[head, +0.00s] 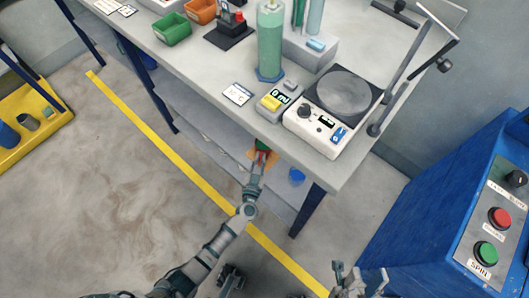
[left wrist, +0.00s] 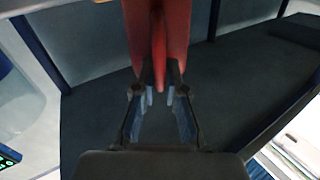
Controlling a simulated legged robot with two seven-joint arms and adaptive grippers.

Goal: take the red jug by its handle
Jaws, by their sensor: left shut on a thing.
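The red jug (head: 262,149) is mostly hidden under the front edge of the bench, at the lower shelf; only a small red part shows in the head view. My left gripper (head: 259,162) reaches in under the bench edge to it. In the left wrist view, a red upright piece of the jug (left wrist: 158,35), which looks like its handle, stands between the two fingertips (left wrist: 160,85). The fingers are shut on it. The rest of the jug is cut off at the top. My right gripper (head: 361,277) is at the bottom edge, its fingers apart and empty, far from the jug.
The bench (head: 205,75) overhangs the shelf (head: 205,130). A blue cup (head: 296,176) stands right of the jug, near the bench leg (head: 307,210). Orange and green bits show beside the jug. A blue control cabinet (head: 440,215) is at the right.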

